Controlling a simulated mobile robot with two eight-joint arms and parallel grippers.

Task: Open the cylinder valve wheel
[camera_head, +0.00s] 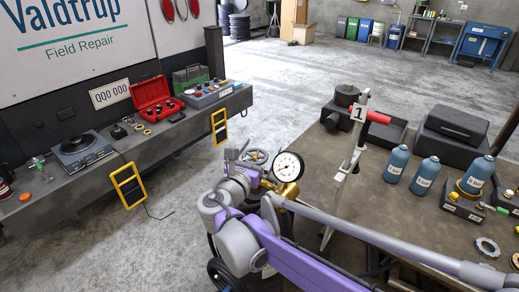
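The valve wheel (257,156) is a small grey spoked handwheel in the middle of the head view, just behind the brass fitting (268,184). A round white pressure gauge (288,167) sits to its right. My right gripper (238,153) is at the end of the grey and purple arm, just left of the wheel. I cannot tell whether it touches the wheel or how far its fingers are apart. The cylinder body is hidden behind my arm. My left gripper is not in view.
A workbench (320,190) on the right holds blue bottles (397,160), black cases (450,135) and a stand with a red part (378,117). A grey truck-side shelf (120,150) on the left carries a red toolbox (152,98). Open concrete floor lies behind.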

